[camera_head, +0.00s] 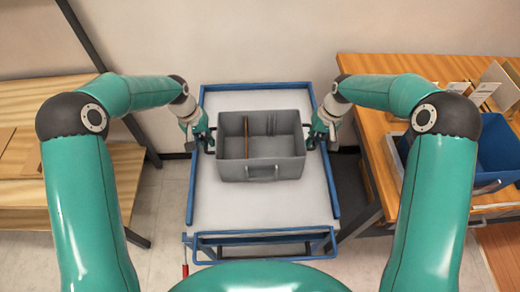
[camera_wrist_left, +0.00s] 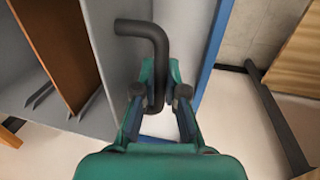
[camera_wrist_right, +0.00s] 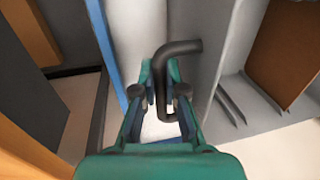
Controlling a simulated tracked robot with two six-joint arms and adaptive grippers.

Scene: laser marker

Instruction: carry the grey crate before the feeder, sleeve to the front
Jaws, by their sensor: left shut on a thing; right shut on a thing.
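The grey crate (camera_head: 262,170) is on or just above the white top of a blue-framed cart (camera_head: 260,212); I cannot tell if it touches. A brown divider (camera_head: 246,136) stands inside it, left of the middle, with grey slots further right. A small grey sleeve or handle (camera_head: 262,173) shows on its near wall. My left gripper (camera_head: 204,138) is shut on the dark bent handle at the crate's left side, seen in the left wrist view (camera_wrist_left: 155,60). My right gripper (camera_head: 320,138) is shut on the matching handle at the right side, seen in the right wrist view (camera_wrist_right: 170,65).
A wooden table (camera_head: 370,115) at the right holds a blue bin (camera_head: 497,150) and upright boards or cards. Wooden shelves (camera_head: 60,95) stand at the left. The cart top is bare in front of the crate. A wall is behind the cart.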

